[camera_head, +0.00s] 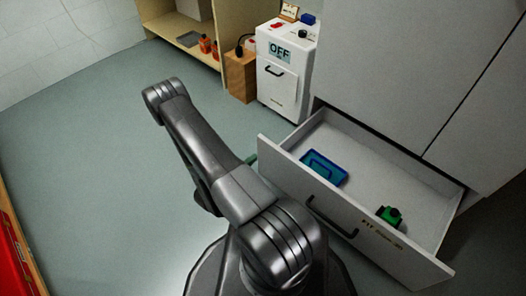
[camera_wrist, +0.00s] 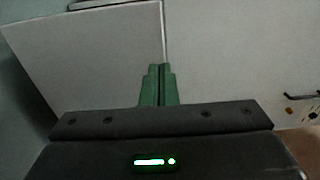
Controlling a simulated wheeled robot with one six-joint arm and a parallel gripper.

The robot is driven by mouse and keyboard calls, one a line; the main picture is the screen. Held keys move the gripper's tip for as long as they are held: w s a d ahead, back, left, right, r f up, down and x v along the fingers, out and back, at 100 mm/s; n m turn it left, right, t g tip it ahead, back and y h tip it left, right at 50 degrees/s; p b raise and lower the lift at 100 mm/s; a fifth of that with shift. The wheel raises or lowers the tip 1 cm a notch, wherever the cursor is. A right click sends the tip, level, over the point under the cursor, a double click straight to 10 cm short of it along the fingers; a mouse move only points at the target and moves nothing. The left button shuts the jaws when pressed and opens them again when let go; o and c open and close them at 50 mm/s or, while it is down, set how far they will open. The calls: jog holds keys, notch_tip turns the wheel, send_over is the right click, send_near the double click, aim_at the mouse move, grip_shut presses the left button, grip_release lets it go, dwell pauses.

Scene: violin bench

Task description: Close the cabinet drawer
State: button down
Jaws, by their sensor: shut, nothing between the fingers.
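The cabinet drawer (camera_head: 345,205) is pulled well out of the white cabinet in the head view. Its front has a dark handle (camera_head: 331,216) and faces the lower left. A blue tray (camera_head: 324,168) and a small green object (camera_head: 389,215) lie inside it. My gripper is mostly hidden behind my arm in the head view; a bit of green finger (camera_head: 251,159) shows near the drawer front's left end. In the wrist view its green fingers (camera_wrist: 157,85) are together and empty, in front of a pale panel edge. Whether they touch it I cannot tell.
A small white unit (camera_head: 285,75) marked OFF stands beyond the drawer, beside a wooden box (camera_head: 240,76) and a shelf (camera_head: 182,38) with orange items. A red object (camera_head: 12,255) is at the left edge. The grey floor (camera_head: 95,130) left of my arm is clear.

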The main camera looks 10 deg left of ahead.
aim_at(269, 145)
jog(key=shift+b+x, duration=0.8)
jog(key=shift+x, duration=2.55)
